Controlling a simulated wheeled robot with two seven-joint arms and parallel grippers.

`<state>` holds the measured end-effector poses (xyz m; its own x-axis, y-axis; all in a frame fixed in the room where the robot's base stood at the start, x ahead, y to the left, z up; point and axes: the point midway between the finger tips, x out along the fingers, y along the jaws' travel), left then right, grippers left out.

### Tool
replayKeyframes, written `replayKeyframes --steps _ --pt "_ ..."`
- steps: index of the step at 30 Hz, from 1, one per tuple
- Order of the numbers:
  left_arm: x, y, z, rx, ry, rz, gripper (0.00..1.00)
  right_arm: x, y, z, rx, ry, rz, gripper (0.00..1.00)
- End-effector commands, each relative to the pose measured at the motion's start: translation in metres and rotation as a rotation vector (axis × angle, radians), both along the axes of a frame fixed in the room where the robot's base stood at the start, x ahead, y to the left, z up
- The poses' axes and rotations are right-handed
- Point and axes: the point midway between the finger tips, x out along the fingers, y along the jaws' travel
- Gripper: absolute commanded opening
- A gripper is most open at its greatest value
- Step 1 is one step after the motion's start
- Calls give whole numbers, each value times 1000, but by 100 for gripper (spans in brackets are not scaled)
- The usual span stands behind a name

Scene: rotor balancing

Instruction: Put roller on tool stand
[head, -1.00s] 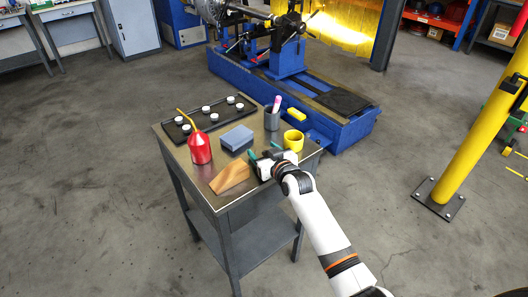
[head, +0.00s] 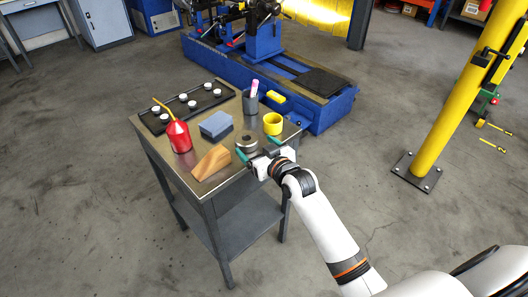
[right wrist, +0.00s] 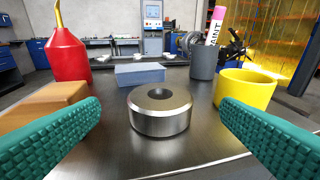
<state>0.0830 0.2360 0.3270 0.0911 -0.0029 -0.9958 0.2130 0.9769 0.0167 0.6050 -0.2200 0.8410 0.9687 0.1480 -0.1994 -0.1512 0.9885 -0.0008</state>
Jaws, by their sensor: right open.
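The roller, a short steel cylinder with a hole in its top (right wrist: 160,118), stands upright on the metal-topped stand (head: 163,160). In the head view the roller (head: 246,143) is near the stand's right front part. My right gripper (head: 258,148) is open at the stand's near right edge, its green fingers pointing at the roller. In the right wrist view the fingers of the right gripper (right wrist: 160,122) lie wide apart, one on each side of the view, with the roller standing clear between and beyond them, untouched. My left gripper is not in view.
Around the roller stand a wooden wedge (head: 211,162), a blue-grey block (head: 216,124), a red oil can (head: 178,137), a yellow cup (head: 272,124) and a dark cup with a marker (head: 250,103). A black tray (head: 155,122) holds white pieces. A yellow post (head: 445,125) stands right.

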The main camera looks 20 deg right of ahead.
Motion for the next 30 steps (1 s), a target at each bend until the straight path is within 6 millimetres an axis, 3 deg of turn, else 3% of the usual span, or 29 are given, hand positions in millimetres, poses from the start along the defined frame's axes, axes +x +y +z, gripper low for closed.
replayKeyframes --steps 3,9,25,28,30 --pt "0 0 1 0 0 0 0 -20 -3 4 -1 0 0 86" --pt "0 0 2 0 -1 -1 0 -37 -6 8 0 0 0 86" --pt "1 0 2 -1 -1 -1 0 -39 -5 8 0 3 1 86" --pt "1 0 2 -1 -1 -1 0 -51 -1 -3 -9 52 9 86" --pt "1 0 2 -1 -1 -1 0 -71 5 -18 -27 134 21 86"
